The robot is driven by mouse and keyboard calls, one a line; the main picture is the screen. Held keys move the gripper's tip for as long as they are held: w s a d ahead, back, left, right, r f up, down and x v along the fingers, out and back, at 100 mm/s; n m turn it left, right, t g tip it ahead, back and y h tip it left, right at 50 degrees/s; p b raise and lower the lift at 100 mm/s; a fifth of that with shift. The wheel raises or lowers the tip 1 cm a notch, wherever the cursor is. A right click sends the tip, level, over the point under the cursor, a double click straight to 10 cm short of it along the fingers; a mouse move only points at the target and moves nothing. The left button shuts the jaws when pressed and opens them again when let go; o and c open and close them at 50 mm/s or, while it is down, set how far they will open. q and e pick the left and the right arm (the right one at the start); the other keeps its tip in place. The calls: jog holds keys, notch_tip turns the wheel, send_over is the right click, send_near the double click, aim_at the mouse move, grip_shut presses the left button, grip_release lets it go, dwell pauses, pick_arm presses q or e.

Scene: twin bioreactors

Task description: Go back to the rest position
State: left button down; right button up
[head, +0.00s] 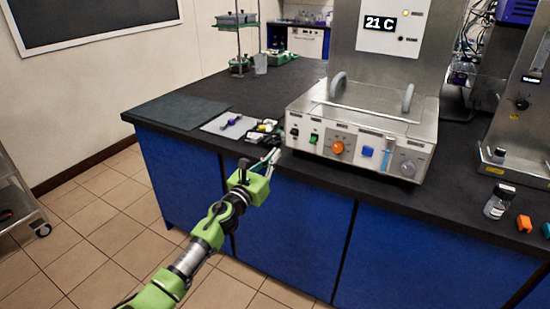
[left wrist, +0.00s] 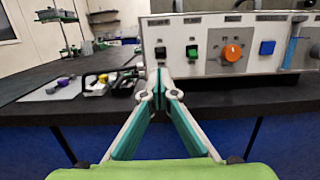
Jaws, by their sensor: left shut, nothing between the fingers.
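My left gripper (head: 272,158) reaches in from the bottom of the head view on its green and grey arm. It is at the front edge of the bench, just left of the control panel of a steel instrument (head: 360,128). In the left wrist view the two fingers (left wrist: 159,75) meet at their tips, with nothing between them. Behind the tips are the panel's black switch (left wrist: 160,53), green switch (left wrist: 192,51) and orange knob (left wrist: 232,52). I cannot tell whether the tips touch the panel. My right gripper is not in view.
The dark bench (head: 215,92) has blue cabinets (head: 300,220) below. A light mat (head: 228,125) with small tools lies left of the instrument. A cart (head: 18,215) is at far left. Tiled floor left of the bench is clear.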

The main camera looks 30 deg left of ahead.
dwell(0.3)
pick_arm(q)
jog(key=s+d+f+n+g+y, duration=0.1)
jog(key=s+f+n+g, duration=0.2)
jog(key=s+f+n, duration=0.75)
jog(key=s+f+n+g, duration=0.2)
jog(key=s+f+g, duration=0.1)
jog(key=f, duration=1.5)
jog(key=s+d+f+n+g+y, duration=0.1)
jog(key=s+f+n+g, duration=0.35)
jog(key=f, duration=0.95)
jog(key=s+d+f+n+g, duration=0.2)
jog(key=s+f+n, duration=0.4)
jog(key=s, duration=0.5)
jog(key=s+d+f+n+g, duration=0.1)
jog(key=s+d+f+n, duration=0.15)
jog(key=s+f, duration=0.75)
jog(key=s+d+f+n+g, duration=0.1)
jog(key=s+n, duration=0.1)
jog(key=s, duration=0.6)
jog(key=s+d+f+n+g, duration=0.2)
jog(key=s+n, duration=0.1)
jog(key=s, duration=0.6)
jog(key=s+d+f+n+g+h+p, duration=0.1)
jog(key=s+f+n+g, duration=0.1)
jog(key=s, duration=0.6)
jog(key=shift+s+d+f+n, duration=0.25)
jog(key=shift+s+d+n, duration=0.1)
jog(key=shift+n, duration=0.4)
jog(key=shift+a, duration=0.15)
